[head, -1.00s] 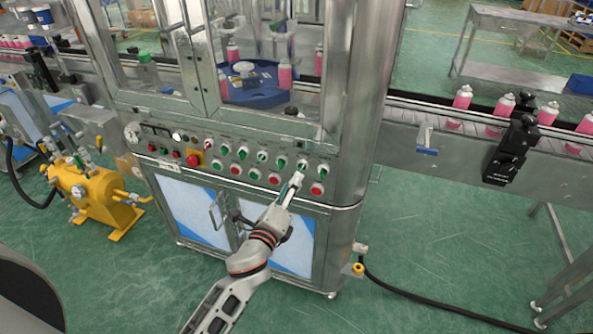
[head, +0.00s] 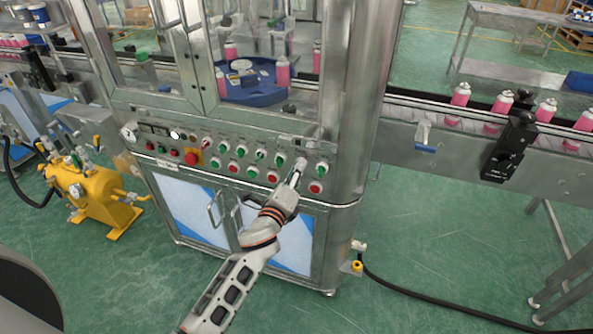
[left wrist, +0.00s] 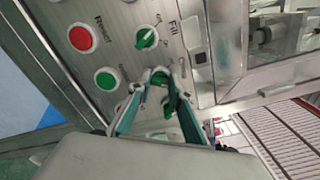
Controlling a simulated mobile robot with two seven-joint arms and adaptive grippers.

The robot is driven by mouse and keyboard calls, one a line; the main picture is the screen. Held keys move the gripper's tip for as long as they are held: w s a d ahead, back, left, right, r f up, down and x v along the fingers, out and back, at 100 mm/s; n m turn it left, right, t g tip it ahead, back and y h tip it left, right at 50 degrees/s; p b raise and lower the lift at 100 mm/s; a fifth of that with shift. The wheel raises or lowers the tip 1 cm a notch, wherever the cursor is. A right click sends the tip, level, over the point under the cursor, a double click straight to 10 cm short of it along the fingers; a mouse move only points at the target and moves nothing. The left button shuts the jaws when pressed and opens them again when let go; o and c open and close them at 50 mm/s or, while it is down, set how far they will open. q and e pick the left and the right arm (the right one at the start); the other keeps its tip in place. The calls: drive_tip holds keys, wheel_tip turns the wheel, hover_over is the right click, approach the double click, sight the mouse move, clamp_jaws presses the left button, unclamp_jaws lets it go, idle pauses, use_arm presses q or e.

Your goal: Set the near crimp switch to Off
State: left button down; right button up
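The control panel (head: 215,160) of the steel machine carries rows of green switches and red and green buttons. Another green piece (left wrist: 168,105) shows between the fingers. The switch's setting is hidden, and I cannot tell whether the fingers press on it. My right gripper is not in view.
A red Reset button (left wrist: 80,38) and a green button (left wrist: 105,79) sit beside the fingers. A red button (head: 316,187) is below right of the gripper. A conveyor with pink cans (head: 460,95) runs right; a yellow pump unit (head: 95,200) stands left.

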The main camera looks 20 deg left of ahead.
use_arm(q)
drive_tip(key=shift+n, duration=0.3)
drive_tip(key=shift+f+n+p, duration=0.1)
drive_tip(key=shift+n+p, duration=1.3)
drive_tip(key=shift+n, duration=4.2)
drive_tip(key=c, duration=1.8)
unclamp_jaws()
drive_tip(key=shift+c, duration=0.2)
